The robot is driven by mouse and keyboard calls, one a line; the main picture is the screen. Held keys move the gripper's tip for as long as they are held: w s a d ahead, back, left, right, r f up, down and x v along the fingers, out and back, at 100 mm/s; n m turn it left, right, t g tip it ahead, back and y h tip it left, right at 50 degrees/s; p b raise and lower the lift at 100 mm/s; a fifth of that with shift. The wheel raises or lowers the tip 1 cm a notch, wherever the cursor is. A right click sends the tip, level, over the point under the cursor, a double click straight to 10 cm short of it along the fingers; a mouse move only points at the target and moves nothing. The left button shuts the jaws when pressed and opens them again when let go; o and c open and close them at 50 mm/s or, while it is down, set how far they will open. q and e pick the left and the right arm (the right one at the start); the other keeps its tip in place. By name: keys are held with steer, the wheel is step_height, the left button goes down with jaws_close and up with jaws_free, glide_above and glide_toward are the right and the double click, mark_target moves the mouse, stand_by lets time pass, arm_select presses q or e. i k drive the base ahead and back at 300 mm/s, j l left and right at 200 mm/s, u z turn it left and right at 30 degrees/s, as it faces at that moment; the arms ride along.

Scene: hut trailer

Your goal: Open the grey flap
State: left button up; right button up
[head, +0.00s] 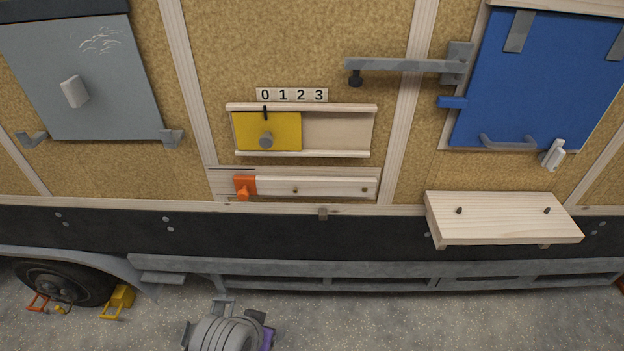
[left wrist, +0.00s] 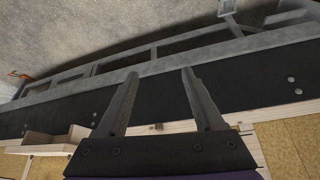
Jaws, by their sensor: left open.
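The grey flap (head: 85,75) is on the left of the cork wall in the head view. It hangs down below a dark strip and looks shut. A pale knob (head: 74,92) sticks out from its middle. Grey brackets (head: 172,138) (head: 32,140) are at its lower corners. My left gripper (left wrist: 160,72) is open and empty in the left wrist view, with the trailer's dark lower band behind its fingers. In the head view, part of my left arm shows at the bottom, below and right of the flap. The flap is not in the left wrist view. My right gripper is not in view.
A yellow slider (head: 285,125) and an orange-ended wooden bar (head: 245,187) are at the centre. A blue door (head: 540,75) with a grey swing bar (head: 405,65) is at the right. A wooden shelf (head: 505,218) juts out below it. A wheel (head: 60,283) is at lower left.

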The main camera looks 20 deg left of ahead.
mark_target(84, 77)
steer(key=u, duration=1.8)
